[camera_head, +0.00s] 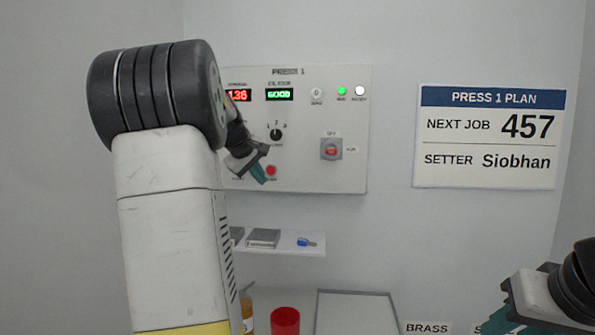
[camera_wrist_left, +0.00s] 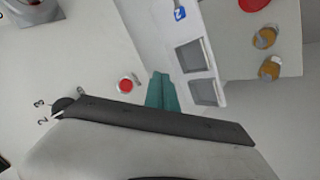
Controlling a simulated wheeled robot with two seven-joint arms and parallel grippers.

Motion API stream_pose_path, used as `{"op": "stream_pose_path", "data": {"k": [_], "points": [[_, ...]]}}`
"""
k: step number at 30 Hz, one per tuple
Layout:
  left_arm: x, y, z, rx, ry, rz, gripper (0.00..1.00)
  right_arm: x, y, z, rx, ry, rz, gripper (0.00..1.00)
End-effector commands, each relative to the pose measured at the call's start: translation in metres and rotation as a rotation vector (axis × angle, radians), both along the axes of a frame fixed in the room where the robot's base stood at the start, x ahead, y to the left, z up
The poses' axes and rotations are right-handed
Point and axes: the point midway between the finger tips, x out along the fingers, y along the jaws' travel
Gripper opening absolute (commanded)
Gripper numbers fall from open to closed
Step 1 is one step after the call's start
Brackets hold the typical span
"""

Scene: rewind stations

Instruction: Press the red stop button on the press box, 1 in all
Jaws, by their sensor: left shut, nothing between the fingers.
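The press box (camera_head: 320,110) is a pale panel on the back wall, headed PRESS 1. A small round red button (camera_head: 271,170) sits low on it; its label is too small to read. It also shows with a pale ring in the left wrist view (camera_wrist_left: 126,85). My left gripper (camera_head: 262,178) is shut and empty in front of the lower panel, its teal fingertips just left of and below the button in the head view. In the left wrist view the fingers (camera_wrist_left: 161,92) appear beside the button; contact is not visible. My right gripper (camera_head: 492,322) is partly cut off at bottom right.
A grey switch housing with a red centre (camera_head: 331,149) is on the panel's right, and a selector knob (camera_head: 276,134) is above the button. Below is a white shelf (camera_head: 285,251) with grey blocks and a blue item (camera_head: 306,242). A red cup (camera_head: 285,320) stands lower down.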

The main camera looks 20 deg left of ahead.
Motion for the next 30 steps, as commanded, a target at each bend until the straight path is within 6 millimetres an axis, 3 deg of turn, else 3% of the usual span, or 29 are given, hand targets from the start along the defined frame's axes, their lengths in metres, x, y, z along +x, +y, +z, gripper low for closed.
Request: {"op": "stream_pose_path", "data": {"k": [14, 30], "points": [[0.005, 0.002, 0.000, 0.000, -0.001, 0.004, 0.00, 0.000, 0.000, 0.000, 0.000, 0.000, 0.000, 0.36], [0.070, 0.019, 0.000, 0.000, -0.001, 0.004, 0.00, 0.000, 0.000, 0.000, 0.000, 0.000, 0.000, 0.36]]}}
